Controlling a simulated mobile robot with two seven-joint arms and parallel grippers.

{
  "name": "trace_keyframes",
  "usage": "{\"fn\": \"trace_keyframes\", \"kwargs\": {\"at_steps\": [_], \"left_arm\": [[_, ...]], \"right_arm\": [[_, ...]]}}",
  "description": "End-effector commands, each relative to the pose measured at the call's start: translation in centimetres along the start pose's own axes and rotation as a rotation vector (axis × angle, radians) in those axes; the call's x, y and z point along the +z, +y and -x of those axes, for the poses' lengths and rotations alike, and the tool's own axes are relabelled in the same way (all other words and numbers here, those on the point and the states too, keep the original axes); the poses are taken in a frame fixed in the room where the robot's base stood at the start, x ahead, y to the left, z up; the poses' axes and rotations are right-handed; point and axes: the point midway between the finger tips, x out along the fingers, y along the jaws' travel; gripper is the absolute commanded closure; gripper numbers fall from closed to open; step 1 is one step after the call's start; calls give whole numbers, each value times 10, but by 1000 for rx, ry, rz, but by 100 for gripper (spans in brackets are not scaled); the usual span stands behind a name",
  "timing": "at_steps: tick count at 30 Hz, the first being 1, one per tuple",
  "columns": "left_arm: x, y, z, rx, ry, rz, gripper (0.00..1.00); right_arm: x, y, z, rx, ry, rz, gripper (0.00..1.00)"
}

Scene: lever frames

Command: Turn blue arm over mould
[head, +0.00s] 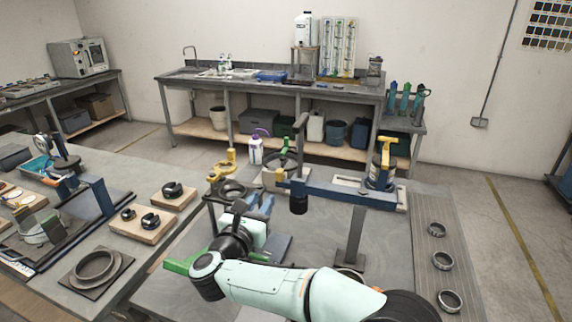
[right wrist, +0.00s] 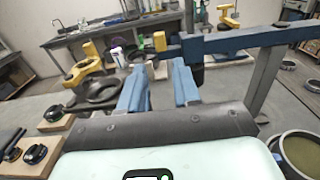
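The blue arm (head: 340,193) is a long level bar, and it also shows in the right wrist view (right wrist: 240,40). My left gripper is not in view.
A grey post (head: 352,238) stands below the bar. Several metal rings (head: 442,261) lie on the right mat. Another bench (head: 165,218) is at left.

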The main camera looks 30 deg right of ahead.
Motion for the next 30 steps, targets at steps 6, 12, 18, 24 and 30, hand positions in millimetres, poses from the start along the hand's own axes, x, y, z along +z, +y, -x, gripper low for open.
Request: {"fn": "trace_keyframes", "kwargs": {"at_steps": [6,12,18,24,30], "left_arm": [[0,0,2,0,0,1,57],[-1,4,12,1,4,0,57],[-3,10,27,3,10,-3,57],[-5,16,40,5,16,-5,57],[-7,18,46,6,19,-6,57]], "right_arm": [[0,0,-6,-1,0,1,68],[2,0,-39,-3,-1,2,68],[3,0,-82,-3,-2,2,68],[2,1,-116,0,-1,2,68],[1,0,-132,0,0,1,68]]}}
